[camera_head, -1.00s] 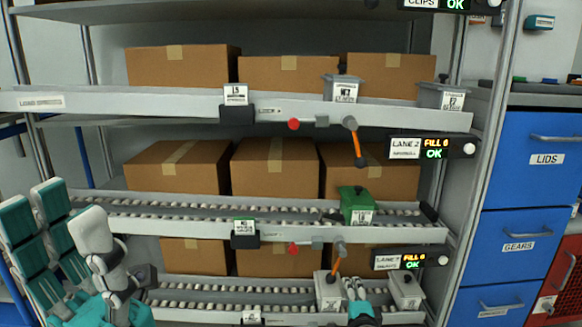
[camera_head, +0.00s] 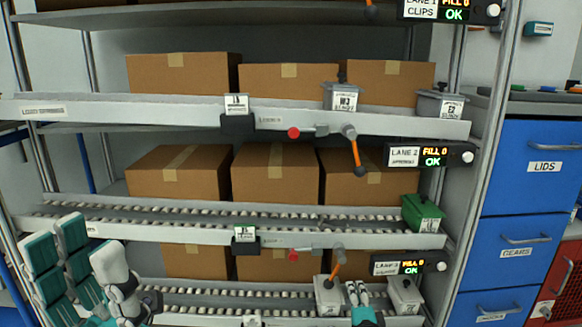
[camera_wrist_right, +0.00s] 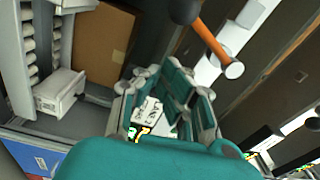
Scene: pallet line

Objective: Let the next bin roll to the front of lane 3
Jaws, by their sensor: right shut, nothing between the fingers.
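The lane 3 sign (camera_head: 400,265) hangs under the right end of a roller shelf (camera_head: 150,222). A green bin (camera_head: 422,212) sits at the right end of that shelf. Below the shelf hangs an orange-handled lever (camera_head: 334,271), which also shows in the right wrist view (camera_wrist_right: 208,42). My right gripper (camera_head: 358,292) is shut and empty, just right of the lever and apart from it in the wrist view. My left gripper (camera_head: 88,260) is at the lower left, its fingers spread, with nothing between them.
Grey bins stand on the lowest roller track, left (camera_head: 328,297) and right (camera_head: 404,295) of my right gripper. Brown boxes (camera_head: 275,172) fill the shelves behind. The lane 2 sign (camera_head: 432,156) and another lever (camera_head: 356,152) hang above. Blue drawers (camera_head: 525,240) stand at right.

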